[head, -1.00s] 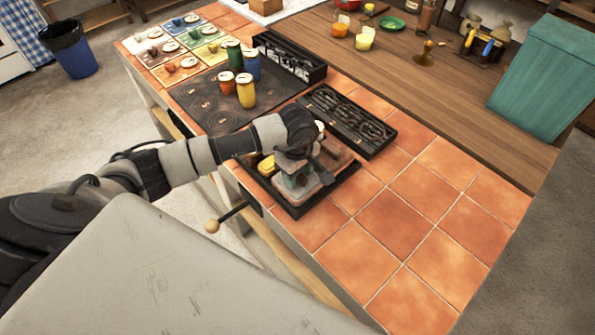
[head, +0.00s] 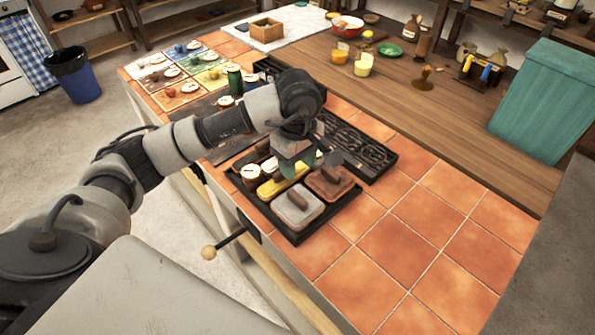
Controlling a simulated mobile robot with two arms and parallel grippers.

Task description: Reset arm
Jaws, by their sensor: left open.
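My left arm comes in from the left, and my left gripper (head: 306,160) hangs above the black tray (head: 297,240) with its fingers apart. Nothing shows between the fingers. In the tray lie a grey block with a dark handle (head: 292,213), a reddish-brown block with a handle (head: 333,189) and a yellow piece (head: 267,191). A white-topped jar (head: 250,172) stands at the tray's left. The gripper and wrist hide part of the tray's back. My right gripper is not in view.
A black rack of dark metal pieces (head: 385,158) lies just behind the tray. Coloured cards (head: 183,93) and a green jar (head: 234,80) are further back left. A teal bin (head: 545,100) stands at right. The tiled counter (head: 430,235) right of the tray is clear.

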